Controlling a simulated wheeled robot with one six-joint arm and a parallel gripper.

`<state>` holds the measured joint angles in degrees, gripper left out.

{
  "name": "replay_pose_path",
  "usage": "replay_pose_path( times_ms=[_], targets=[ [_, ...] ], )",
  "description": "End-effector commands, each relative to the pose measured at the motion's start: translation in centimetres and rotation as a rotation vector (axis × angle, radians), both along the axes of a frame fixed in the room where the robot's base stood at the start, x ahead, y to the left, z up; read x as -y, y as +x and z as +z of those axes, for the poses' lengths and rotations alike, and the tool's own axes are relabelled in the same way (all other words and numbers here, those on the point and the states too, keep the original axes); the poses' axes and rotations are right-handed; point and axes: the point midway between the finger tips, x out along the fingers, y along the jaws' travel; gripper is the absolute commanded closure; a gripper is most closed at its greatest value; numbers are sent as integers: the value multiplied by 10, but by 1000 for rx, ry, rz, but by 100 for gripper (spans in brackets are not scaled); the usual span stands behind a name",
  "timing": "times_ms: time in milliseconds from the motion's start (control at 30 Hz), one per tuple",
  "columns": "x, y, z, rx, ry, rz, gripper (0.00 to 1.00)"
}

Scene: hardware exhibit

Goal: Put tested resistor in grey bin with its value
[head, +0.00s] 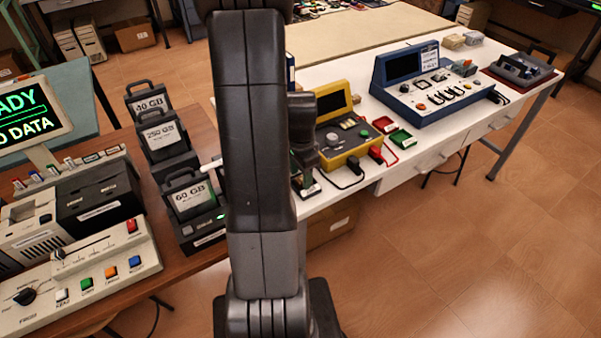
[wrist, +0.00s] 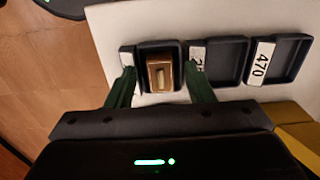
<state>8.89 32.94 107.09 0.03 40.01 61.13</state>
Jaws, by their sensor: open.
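In the wrist view, my gripper (wrist: 160,68) is open, its two green fingers apart on either side of a brown block (wrist: 160,73) with a pale strip on top. It looks like the resistor piece. The block sits inside the leftmost grey bin (wrist: 178,47), and I see no finger closed on it. That bin's label (wrist: 127,56) is mostly hidden by the left finger. The middle grey bin (wrist: 220,81) is empty, its label partly covered by the right finger. The right grey bin (wrist: 290,78) is empty and labelled 470. My arm hides the bins in the head view.
A yellow tester (head: 349,146) with a dark screen stands right of my arm on the white table. A blue console (head: 425,82) stands farther right. Black cases (head: 187,193) and a control panel (head: 75,262) fill the left.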

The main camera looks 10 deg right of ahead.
Motion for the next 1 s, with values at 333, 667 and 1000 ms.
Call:
replay_pose_path(
  times_ms=[333, 667, 1000],
  targets=[
    [0, 2, 56, 8, -1, 0, 52],
    [0, 1, 117, 4, -1, 0, 52],
    [0, 0, 130, -1, 0, 0, 52]
  ],
)
